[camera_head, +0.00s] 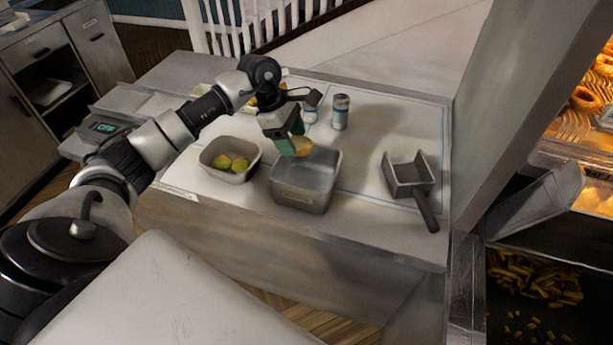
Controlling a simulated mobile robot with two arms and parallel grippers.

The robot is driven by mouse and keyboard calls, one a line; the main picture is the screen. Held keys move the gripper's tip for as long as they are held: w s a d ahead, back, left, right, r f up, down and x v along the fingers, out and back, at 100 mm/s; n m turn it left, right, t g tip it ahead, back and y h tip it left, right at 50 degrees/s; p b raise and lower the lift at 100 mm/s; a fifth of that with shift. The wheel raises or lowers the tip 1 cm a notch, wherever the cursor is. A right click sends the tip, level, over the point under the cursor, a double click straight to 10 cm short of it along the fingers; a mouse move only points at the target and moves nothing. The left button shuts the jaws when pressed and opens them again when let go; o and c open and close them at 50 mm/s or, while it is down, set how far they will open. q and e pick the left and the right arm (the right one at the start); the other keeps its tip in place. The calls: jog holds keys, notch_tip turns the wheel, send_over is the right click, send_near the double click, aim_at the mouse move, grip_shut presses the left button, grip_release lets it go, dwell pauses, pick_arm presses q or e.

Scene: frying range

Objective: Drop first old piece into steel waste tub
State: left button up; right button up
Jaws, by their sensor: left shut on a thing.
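My right gripper is not in view.
A scoop (408,178) with a dark handle lies at the counter's right. Two shakers (340,112) stand behind the steel tub. A scale (104,127) is at the left. The counter between steel tub and scoop is clear.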

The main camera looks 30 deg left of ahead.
pick_arm(q)
jog(key=shift+f, duration=0.4)
jog(key=f, duration=0.1)
jog(key=f+b, duration=0.1)
jog(key=f, duration=0.1)
jog(key=f+b, duration=0.1)
jog(key=f, duration=0.1)
jog(key=shift+w+f, duration=0.25)
jog(key=o, duration=0.8)
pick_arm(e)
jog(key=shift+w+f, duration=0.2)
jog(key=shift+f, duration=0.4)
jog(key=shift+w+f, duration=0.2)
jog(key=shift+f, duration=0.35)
pick_arm(q)
jog(key=b+v, duration=0.3)
jog(key=v, duration=0.8)
jog(key=shift+b, duration=0.3)
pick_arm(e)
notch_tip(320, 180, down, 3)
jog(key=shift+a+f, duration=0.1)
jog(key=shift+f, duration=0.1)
